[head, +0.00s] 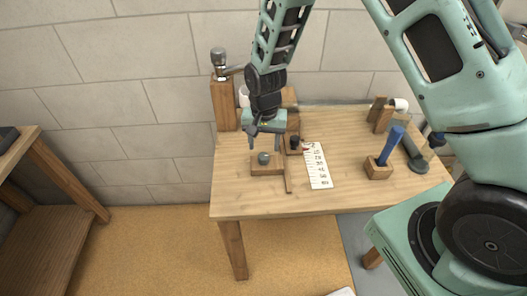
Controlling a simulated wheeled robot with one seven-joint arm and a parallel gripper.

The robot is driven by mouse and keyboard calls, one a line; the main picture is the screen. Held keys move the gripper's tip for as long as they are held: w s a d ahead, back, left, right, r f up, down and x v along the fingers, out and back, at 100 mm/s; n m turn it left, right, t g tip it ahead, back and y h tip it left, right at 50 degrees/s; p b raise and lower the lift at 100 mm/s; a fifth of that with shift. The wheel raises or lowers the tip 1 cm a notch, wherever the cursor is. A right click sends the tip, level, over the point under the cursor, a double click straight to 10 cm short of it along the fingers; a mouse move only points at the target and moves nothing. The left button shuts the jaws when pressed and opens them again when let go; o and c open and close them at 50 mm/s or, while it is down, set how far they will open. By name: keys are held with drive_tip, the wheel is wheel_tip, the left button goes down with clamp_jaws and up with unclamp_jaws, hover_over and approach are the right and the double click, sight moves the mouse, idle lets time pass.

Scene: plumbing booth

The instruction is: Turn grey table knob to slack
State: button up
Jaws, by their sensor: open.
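The grey table knob (263,158) is a small round knob on a wooden block (268,170) at the front left of the wooden table. My gripper (264,141) points down just above and behind the knob, with its fingers spread and open. The fingers look close to the knob, but I cannot tell whether they touch it. A thin upright or lying wooden strip (288,178) is beside the block on its right. A white card with printed marks (317,166) lies right of the strip. A small dark knob with a red part (296,143) is behind it.
A wooden post with a metal fitting (223,102) stands at the table's back left. A blue-handled tool (391,146) stands in a wooden block at the right, near a grey pipe piece (416,158). The table's front edge (330,205) is clear. Another wooden table is at far left.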

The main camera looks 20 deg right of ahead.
sight(264, 156)
drive_tip(key=shift+f, duration=2.45)
drive_tip(key=c, duration=1)
